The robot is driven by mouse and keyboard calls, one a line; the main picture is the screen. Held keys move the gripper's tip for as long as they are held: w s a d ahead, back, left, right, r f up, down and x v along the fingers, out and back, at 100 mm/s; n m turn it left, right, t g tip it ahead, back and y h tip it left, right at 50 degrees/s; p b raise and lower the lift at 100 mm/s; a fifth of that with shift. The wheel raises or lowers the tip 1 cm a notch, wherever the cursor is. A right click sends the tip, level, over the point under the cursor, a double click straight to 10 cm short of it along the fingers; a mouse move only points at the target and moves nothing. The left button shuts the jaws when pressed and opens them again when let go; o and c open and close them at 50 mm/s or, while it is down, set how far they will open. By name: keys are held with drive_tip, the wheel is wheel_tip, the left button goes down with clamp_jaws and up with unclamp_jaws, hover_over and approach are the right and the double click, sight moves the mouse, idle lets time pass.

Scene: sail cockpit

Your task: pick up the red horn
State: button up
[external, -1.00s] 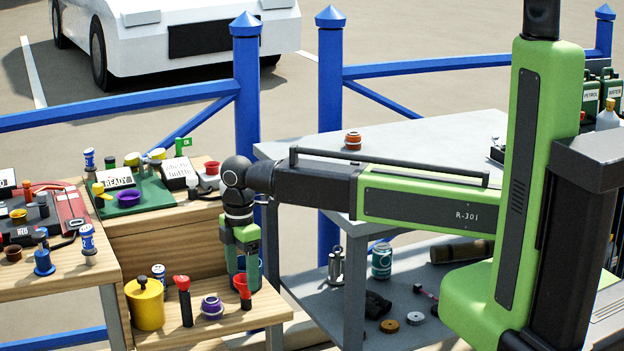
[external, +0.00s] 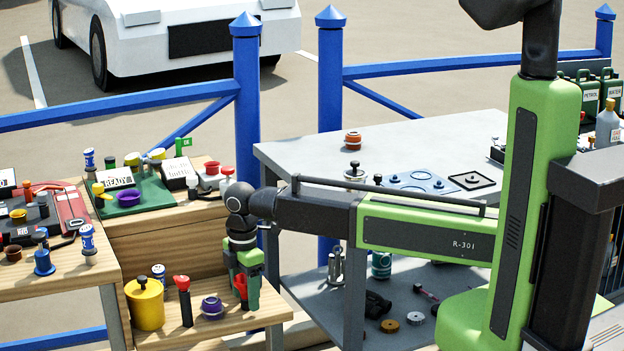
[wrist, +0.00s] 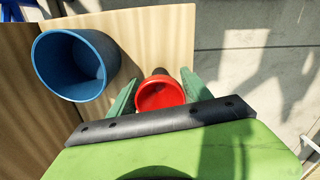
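The red horn (external: 241,286) stands at the right end of the low wooden shelf in the external view. In the wrist view I look into its round red mouth (wrist: 160,95), with a darker part behind it. My gripper (external: 246,293) points down over it, one green finger on each side. In the wrist view my gripper (wrist: 160,84) also has its fingers on either side of the red mouth, close to its rim. The fingers look apart; I see no clear grip. The horn's lower part is mostly hidden by the fingers.
A purple pot (external: 211,307), a black torch-like item with a red top (external: 184,300) and a yellow pot (external: 145,304) stand left of the horn. A blue cup (wrist: 78,66) is at upper left in the wrist view. A grey table (external: 300,160) stands to the right.

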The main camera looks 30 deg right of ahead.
sight(245, 278)
drive_tip(key=c, duration=1.1)
drive_tip(key=shift+r, duration=0.15)
wheel_tip(245, 278, up, 5)
drive_tip(key=p, duration=0.5)
drive_tip(key=shift+f, duration=0.2)
drive_tip(key=w+d+r+p, duration=0.1)
drive_tip(key=d+r+p, duration=0.5)
drive_tip(key=d, duration=0.5)
drive_tip(key=shift+w+d, duration=0.3)
drive_tip(key=shift+w, duration=0.1)
